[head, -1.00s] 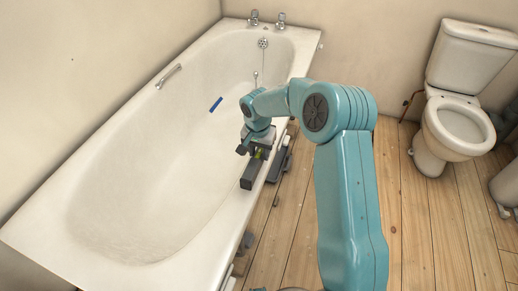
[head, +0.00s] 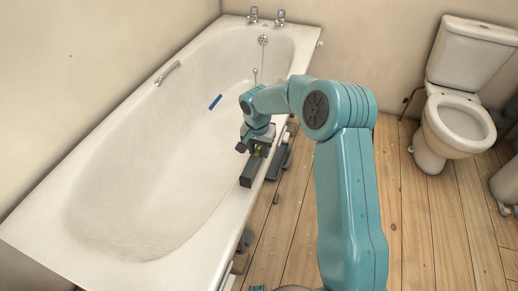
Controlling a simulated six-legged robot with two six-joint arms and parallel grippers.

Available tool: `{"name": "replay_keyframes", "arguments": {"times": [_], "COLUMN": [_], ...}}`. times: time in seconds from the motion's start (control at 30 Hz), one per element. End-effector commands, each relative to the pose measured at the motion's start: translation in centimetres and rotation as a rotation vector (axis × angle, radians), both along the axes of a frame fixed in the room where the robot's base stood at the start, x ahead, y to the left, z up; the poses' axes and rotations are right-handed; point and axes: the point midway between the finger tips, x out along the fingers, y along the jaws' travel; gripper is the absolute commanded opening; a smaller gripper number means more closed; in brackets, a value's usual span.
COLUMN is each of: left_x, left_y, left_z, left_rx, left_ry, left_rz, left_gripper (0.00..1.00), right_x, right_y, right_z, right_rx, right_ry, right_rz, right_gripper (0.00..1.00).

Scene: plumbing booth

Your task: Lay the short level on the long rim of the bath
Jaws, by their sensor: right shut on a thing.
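The white bath (head: 85,238) fills the left side of the head view. The short level (head: 250,172) is a dark grey bar with a small yellow-green part near my gripper. It lies along the near long rim of the bath, or just above it; I cannot tell if it touches. My right gripper (head: 256,148) is over the rim, shut on the level. The gripper and wrist hide the level's far end. My left gripper is not in view.
A blue strip (head: 215,102) lies inside the bath. Taps (head: 266,17) stand at the far end. Dark objects (head: 278,163) sit beside the bath's outer side. A toilet (head: 455,125) stands at the right. The wooden floor (head: 410,235) between is mostly clear.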

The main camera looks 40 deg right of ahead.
Motion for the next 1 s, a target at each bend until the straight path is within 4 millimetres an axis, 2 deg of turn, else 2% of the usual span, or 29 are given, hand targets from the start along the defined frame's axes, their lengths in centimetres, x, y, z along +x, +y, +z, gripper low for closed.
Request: {"name": "replay_keyframes", "arguments": {"times": [0.23, 0.67, 1.0], "left_x": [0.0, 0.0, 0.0], "left_y": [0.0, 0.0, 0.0], "left_z": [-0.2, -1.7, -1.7], "left_rx": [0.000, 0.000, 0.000], "left_ry": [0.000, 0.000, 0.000], "left_rz": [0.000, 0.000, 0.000], "left_gripper": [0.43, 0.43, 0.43], "right_x": [0.0, 0.0, 0.0], "right_y": [0.0, 0.0, 0.0], "right_z": [-0.2, -2.0, -2.0], "right_rx": [0.000, 0.000, 0.000], "right_ry": [-0.001, -0.001, -0.001], "right_rz": [0.000, 0.000, 0.000], "right_gripper": [0.00, 0.00, 0.00]}}
